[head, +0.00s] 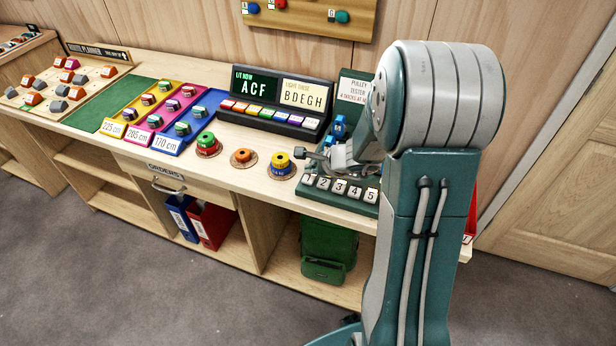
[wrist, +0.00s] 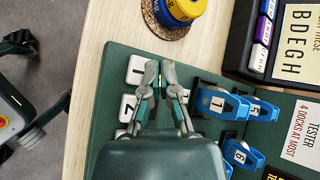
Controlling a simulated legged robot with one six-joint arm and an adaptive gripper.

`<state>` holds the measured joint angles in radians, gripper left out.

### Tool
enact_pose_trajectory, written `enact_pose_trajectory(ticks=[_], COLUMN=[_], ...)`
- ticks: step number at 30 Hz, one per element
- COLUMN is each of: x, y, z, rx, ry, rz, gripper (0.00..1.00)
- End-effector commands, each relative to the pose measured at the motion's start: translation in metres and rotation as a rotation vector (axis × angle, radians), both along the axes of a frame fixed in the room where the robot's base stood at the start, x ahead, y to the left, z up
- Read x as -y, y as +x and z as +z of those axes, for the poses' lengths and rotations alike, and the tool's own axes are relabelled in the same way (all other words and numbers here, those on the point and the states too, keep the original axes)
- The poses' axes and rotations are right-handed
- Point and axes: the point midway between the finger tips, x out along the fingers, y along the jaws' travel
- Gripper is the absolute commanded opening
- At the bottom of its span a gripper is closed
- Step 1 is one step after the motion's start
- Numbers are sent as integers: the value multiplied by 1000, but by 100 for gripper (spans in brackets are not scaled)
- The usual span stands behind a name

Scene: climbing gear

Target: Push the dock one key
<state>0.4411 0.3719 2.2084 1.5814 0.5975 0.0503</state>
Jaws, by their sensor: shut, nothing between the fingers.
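The dock one key, a white key marked 1 (head: 308,180), is at the left end of the row of numbered keys on the green pulley tester board (wrist: 118,58). It also shows in the wrist view (wrist: 137,69), upper left of my fingers. My gripper (wrist: 160,66) is shut and empty, its tips just right of that key there. In the head view my gripper (head: 299,153) is behind and above the key row. Contact with the key cannot be told. My fingers and wrist hide part of the board and other keys.
Blue pulley blocks numbered 1 (wrist: 217,101), 5 (wrist: 262,110) and 6 (wrist: 243,153) stand right of my fingers. A blue and yellow round stack (head: 281,167) is left of the board. The dark letter display (head: 275,105) stands behind.

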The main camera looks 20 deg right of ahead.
Motion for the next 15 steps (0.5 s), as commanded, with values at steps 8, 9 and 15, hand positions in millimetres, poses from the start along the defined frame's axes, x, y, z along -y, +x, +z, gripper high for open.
enact_pose_trajectory(ticks=[8, 9, 15], x=[0, 0, 0], y=[0, 0, 0], z=[17, 21, 38], rx=[4, 3, 3], ry=[-1, -1, -1], rz=[0, 2, 1], gripper=[0, 0, 0])
